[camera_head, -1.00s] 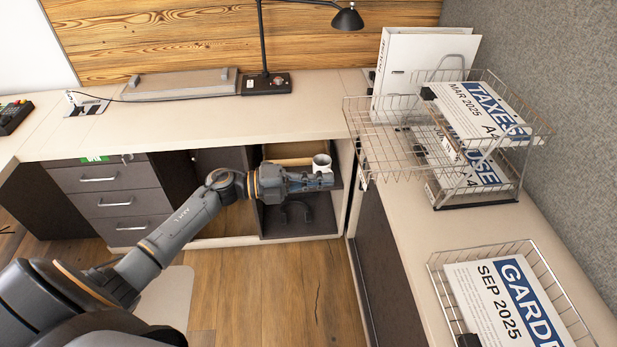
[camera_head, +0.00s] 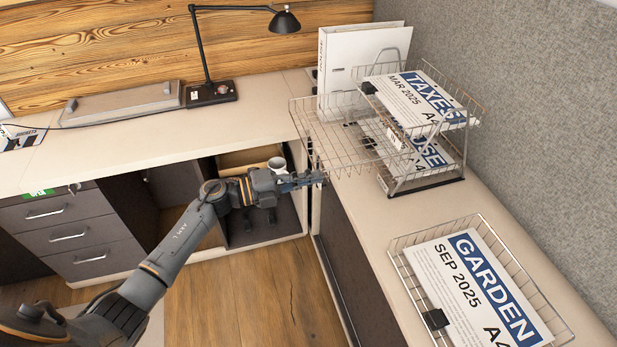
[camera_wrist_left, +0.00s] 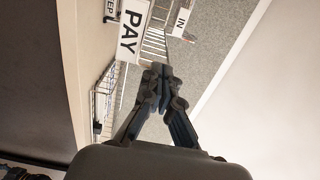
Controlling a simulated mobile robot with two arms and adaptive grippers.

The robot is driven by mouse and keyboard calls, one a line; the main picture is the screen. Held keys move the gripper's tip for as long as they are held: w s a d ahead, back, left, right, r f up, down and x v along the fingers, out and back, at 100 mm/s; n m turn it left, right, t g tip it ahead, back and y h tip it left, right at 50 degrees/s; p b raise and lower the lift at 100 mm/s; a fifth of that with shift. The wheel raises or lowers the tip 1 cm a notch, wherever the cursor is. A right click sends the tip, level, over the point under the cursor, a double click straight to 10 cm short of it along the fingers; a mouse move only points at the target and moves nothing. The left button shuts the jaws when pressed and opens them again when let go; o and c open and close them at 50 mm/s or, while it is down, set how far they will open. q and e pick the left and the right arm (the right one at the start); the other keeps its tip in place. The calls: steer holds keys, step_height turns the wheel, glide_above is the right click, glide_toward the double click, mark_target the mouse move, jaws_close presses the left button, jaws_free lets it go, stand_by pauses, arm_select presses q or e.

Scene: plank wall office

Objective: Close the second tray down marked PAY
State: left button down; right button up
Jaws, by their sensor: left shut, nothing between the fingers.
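A stack of wire trays stands on the right-hand counter in the head view. Its second tray (camera_head: 340,150) is slid out to the left, past the counter's edge. The upper tray (camera_head: 425,103) holds a TAXES sheet, and a HOUSE sheet lies lower in the stack. The PAY label (camera_wrist_left: 131,30) shows large in the left wrist view, with an IN label (camera_wrist_left: 181,21) to its right. My left gripper (camera_head: 318,178) is shut and empty, just below and left of the pulled-out tray, apart from it as far as I can tell. My right gripper is out of view.
A wire basket (camera_head: 398,262) with a GARDEN sheet sits nearer on the counter. A white binder (camera_head: 365,48) stands behind the stack. A cup (camera_head: 277,164) is in the open cabinet left of my gripper. A black lamp (camera_head: 212,92) stands on the back desk.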

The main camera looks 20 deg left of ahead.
mark_target(390, 158)
arm_select(q)
steer(key=b+x, duration=0.5)
steer(key=x, duration=1.4)
steer(key=shift+w+d, duration=0.2)
steer(key=shift+w, duration=0.05)
steer(key=shift+w+d, duration=0.15)
steer(key=shift+d, duration=0.1)
steer(key=shift+r, duration=0.15)
steer(key=shift+d, duration=0.15)
